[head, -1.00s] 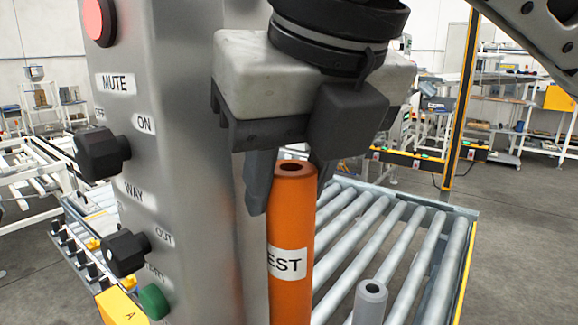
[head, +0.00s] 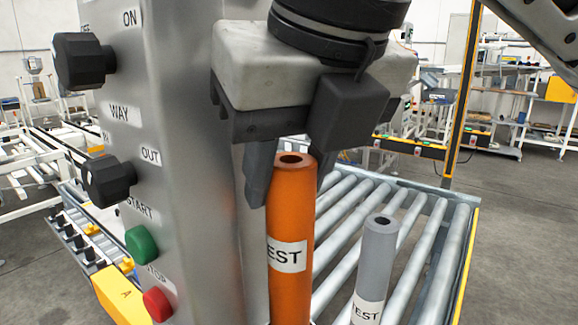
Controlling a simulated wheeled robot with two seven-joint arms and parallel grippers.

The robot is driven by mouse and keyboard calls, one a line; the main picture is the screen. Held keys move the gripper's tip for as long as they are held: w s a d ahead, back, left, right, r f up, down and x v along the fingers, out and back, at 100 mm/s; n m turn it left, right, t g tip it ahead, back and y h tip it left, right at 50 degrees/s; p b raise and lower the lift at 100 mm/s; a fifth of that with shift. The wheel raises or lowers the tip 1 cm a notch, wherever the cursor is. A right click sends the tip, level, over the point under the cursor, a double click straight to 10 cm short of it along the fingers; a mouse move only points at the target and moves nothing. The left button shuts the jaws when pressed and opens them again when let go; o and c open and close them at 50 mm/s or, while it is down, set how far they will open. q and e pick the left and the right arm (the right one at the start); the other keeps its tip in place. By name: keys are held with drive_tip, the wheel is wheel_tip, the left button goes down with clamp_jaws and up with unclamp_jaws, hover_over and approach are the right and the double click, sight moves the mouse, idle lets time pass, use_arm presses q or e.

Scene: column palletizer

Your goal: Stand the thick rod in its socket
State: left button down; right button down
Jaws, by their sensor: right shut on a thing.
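The thick rod (head: 293,205) is the orange cylinder with a hole in its top and a white label ending in "EST". It is upright, in front of the roller conveyor. My right gripper (head: 292,185) comes down from above and is shut on the upper part of this rod, one finger on each side. The rod's lower end is cut off by the bottom of the view, and I cannot see its socket. My left gripper is not in view.
A thinner grey rod (head: 376,260) with a similar label stands upright to the right. A grey control column (head: 195,150) with knobs and buttons rises close on the left. The roller conveyor (head: 425,240) lies behind, with a yellow-edged post (head: 461,100) beyond.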

drive_tip(key=c, duration=0.9)
unclamp_jaws()
drive_tip(key=shift+o, duration=0.2)
drive_tip(key=shift+d, duration=0.2)
drive_tip(key=shift+a, duration=0.1)
drive_tip(key=shift+f, duration=0.1)
